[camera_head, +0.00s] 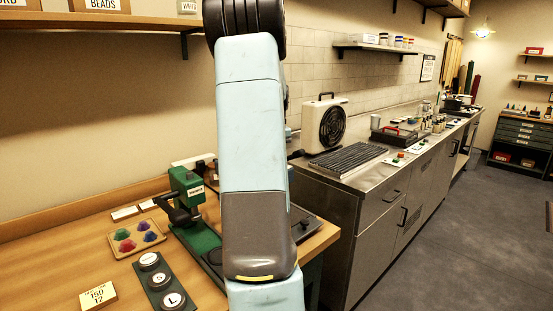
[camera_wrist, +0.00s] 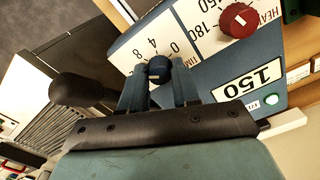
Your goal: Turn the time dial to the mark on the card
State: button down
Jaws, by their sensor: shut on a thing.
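In the wrist view, the time dial (camera_wrist: 158,67) is a small dark blue knob with a pale pointer line, on a light panel with the numbers 0, 4 and 8. My gripper (camera_wrist: 160,80) is shut on it, one finger on each side. The pointer's exact reading is hard to tell. In the head view, a cream card (camera_head: 98,294) lies on the wooden table at the lower left; it seems to read 150 above 12. My arm hides the gripper and dial there.
Beside the dial are a red heat knob (camera_wrist: 239,20) and a plate reading 150 (camera_wrist: 248,83). A black-knobbed lever (camera_wrist: 78,87) stands to the left. A green press (camera_head: 187,184), a tray of coloured pieces (camera_head: 113,246) and a button panel (camera_head: 160,281) are on the table.

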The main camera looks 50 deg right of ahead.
jog(key=shift+n, duration=1.7)
jog(key=c, duration=0.8)
grip_release()
jog(key=shift+r, duration=0.1)
notch_tip(320, 180, up, 14)
jog(key=shift+f, duration=0.2)
